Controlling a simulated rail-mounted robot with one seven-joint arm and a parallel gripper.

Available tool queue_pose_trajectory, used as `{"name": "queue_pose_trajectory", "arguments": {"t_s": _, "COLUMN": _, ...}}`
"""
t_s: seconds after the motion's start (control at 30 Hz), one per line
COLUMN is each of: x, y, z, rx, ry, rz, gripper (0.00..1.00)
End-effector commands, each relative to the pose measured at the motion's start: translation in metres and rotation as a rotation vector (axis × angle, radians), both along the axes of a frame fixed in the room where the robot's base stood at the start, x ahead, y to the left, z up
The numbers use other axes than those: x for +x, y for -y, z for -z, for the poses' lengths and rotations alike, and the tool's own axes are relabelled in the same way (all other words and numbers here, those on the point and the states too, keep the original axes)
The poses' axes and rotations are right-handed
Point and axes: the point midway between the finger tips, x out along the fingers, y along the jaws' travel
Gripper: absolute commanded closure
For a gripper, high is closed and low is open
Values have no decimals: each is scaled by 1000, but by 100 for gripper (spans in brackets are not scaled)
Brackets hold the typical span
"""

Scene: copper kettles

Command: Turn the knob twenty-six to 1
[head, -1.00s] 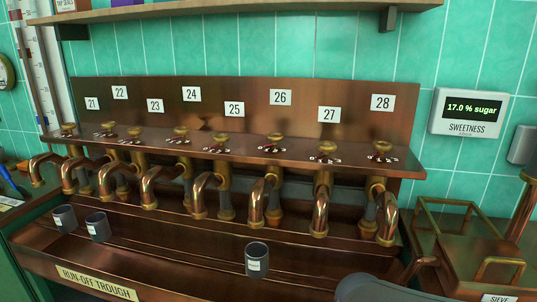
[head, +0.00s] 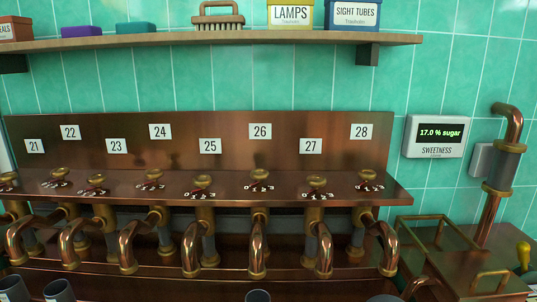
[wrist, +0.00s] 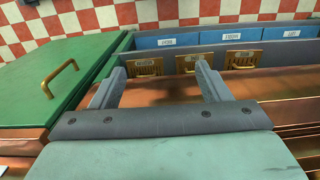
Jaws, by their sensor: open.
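The brass knob twenty-six (head: 259,175) stands on the copper ledge below the white label 26 (head: 260,131) in the head view. A small dial with digits 0 to 3 lies at its front; which digit the knob points to is too small to tell. A curved copper spout (head: 259,240) hangs under it. My gripper (wrist: 160,69) shows in the wrist view, its two grey fingers spread wide with nothing between them. It is away from the knob, which is not in the wrist view.
Similar knobs stand on both sides, including knob 25 (head: 204,181) and knob 27 (head: 315,182). A shelf (head: 200,41) runs above. A sweetness display (head: 436,136) reads 17.0 % sugar. The wrist view shows a green lid (wrist: 50,85) and blue labelled bins (wrist: 170,41).

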Motion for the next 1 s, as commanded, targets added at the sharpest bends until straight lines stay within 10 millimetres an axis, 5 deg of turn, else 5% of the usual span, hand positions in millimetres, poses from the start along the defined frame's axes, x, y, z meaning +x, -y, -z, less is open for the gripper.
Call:
{"name": "queue_pose_trajectory", "arguments": {"t_s": 0.63, "x": 15, "y": 3, "z": -136, "rx": -6, "ry": 17, "rz": 17, "gripper": 30}}
{"name": "queue_pose_trajectory", "arguments": {"t_s": 1.0, "x": 143, "y": -25, "z": -229, "rx": -46, "ry": 107, "rz": 26, "gripper": 30}}
